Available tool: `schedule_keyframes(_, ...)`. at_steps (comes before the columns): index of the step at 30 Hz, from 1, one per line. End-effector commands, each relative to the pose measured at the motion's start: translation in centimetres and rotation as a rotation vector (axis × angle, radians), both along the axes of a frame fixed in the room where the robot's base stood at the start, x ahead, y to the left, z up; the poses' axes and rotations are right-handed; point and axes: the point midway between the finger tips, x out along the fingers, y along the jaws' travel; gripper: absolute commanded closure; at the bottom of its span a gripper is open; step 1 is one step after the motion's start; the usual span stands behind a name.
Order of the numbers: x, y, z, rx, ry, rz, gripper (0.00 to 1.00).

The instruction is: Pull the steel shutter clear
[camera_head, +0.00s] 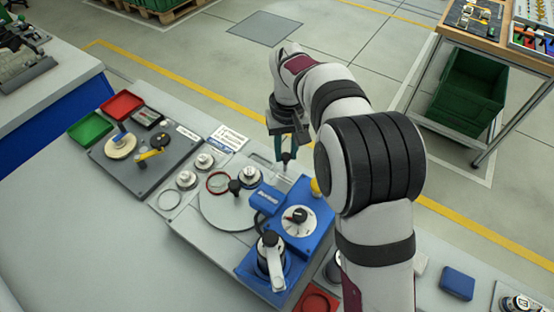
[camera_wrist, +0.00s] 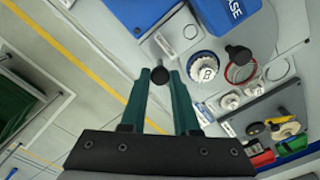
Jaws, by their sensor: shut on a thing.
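My gripper (camera_head: 285,153) has its two green fingers (camera_wrist: 161,76) on either side of a black ball knob (camera_wrist: 158,68), shut on it. The steel shutter itself is hard to tell from the grey metal around the knob. A blue housing (camera_head: 267,199) stands just left of and below the knob in the head view, beside a round grey plate (camera_head: 214,206) with a second black knob (camera_head: 235,187).
A blue unit with a white dial (camera_head: 299,221) and a yellow button (camera_head: 315,187) stand close to my arm. Red (camera_head: 122,105) and green (camera_head: 89,130) trays lie far left. The floor (camera_head: 230,85) behind the bench is clear.

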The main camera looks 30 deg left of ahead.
Motion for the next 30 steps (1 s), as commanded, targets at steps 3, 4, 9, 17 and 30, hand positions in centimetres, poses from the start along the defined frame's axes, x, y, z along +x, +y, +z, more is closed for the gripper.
schedule_keyframes(3,1.1,0.0,0.1,0.003,-0.003,0.0,1.0)
schedule_keyframes(4,1.1,0.0,0.1,0.003,-0.003,0.001,1.0)
schedule_keyframes(9,1.1,0.0,0.1,0.003,-0.003,0.002,1.0)
schedule_keyframes(17,1.1,0.0,0.1,0.001,-0.001,0.001,0.41)
schedule_keyframes(30,1.1,0.1,2.6,0.004,-0.004,0.0,0.41)
